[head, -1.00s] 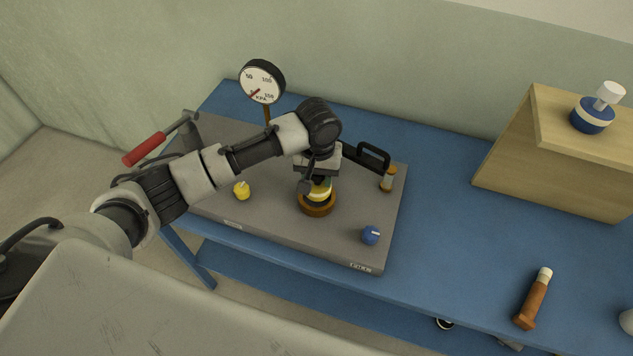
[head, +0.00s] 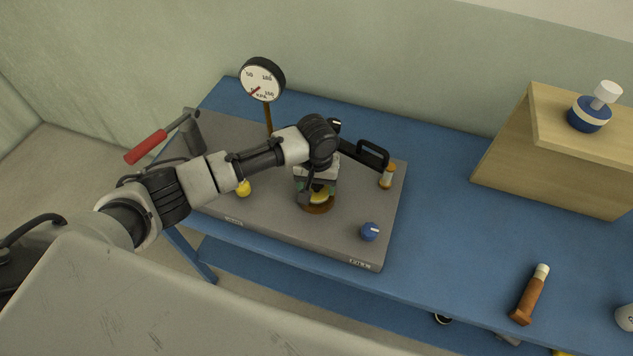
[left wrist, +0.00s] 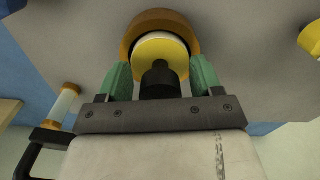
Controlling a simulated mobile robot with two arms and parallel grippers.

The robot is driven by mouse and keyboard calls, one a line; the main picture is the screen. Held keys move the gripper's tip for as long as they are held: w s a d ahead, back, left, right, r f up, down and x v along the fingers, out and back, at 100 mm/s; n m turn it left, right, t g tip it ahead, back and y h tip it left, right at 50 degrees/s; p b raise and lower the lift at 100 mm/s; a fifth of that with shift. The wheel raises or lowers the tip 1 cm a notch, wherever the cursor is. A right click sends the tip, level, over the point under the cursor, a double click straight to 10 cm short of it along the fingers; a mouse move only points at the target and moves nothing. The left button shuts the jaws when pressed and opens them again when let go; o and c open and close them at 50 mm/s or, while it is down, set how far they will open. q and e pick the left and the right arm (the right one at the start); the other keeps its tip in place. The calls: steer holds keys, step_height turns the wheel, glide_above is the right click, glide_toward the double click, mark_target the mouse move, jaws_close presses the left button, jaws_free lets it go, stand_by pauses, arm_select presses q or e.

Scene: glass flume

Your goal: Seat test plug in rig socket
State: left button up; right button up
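The test plug (left wrist: 152,52), yellow with a white band and a black grip, stands in the round brass-coloured rig socket (left wrist: 183,22) in the left wrist view. How deep it sits is hidden. In the head view the socket (head: 318,207) is on the grey rig plate (head: 275,225), with the plug partly covered by my gripper. My left gripper (left wrist: 161,78) is over the plug, its green fingers either side of the black grip with a visible gap on both sides. It looks open. My right gripper is not in view.
On the plate are a gauge (head: 262,80), a red-handled lever (head: 146,146), a yellow knob (head: 243,188), a blue knob (head: 370,231), a black handle (head: 372,153) and a small capped cylinder (head: 387,177). A wooden stand (head: 560,165) is at right.

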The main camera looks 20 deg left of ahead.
arm_select(q)
step_height(320, 180, up, 12)
steer(key=b, duration=0.1)
steer(key=shift+r, duration=0.15)
stand_by(0.4)
stand_by(0.3)
